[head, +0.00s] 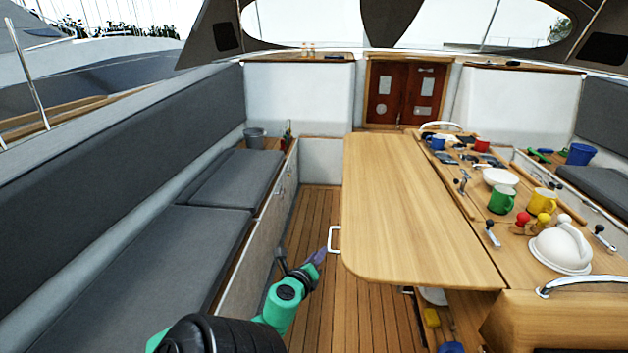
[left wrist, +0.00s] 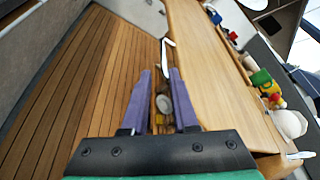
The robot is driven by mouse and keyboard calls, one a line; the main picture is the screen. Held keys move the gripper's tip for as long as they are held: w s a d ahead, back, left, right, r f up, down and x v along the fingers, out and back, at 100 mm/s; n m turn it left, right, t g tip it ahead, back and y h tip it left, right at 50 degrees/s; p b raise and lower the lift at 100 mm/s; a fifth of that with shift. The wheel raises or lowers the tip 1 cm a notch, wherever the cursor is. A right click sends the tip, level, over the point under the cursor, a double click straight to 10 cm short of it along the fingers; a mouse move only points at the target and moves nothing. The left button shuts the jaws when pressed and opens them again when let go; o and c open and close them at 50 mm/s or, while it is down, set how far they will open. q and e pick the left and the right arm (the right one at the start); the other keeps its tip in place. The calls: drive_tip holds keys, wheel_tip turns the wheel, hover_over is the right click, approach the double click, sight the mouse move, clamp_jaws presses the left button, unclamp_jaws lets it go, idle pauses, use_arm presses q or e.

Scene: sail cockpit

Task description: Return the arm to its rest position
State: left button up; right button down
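My left arm comes in from the bottom of the head view, with a black and green wrist. My left gripper (head: 318,257) has purple fingers and is over the wooden floor beside the table's left edge, close to a white handle (head: 333,240) there. In the left wrist view my left gripper (left wrist: 160,74) has its two fingers apart, with nothing held between them. The white handle (left wrist: 167,54) shows just beyond the fingertips; I cannot tell whether they touch it. My right gripper is not in view.
The wooden table (head: 400,205) has a bare left leaf. Its right side holds a green mug (head: 502,199), a yellow mug (head: 541,201), a white bowl (head: 500,178) and other items. A grey bench (head: 190,250) lies at left. The floor (head: 312,218) between is clear.

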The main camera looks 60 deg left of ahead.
use_arm(q)
drive_tip(key=v, duration=0.2)
drive_tip(key=shift+s+d+r, duration=0.15)
drive_tip(key=shift+s+d, duration=0.1)
idle(0.4)
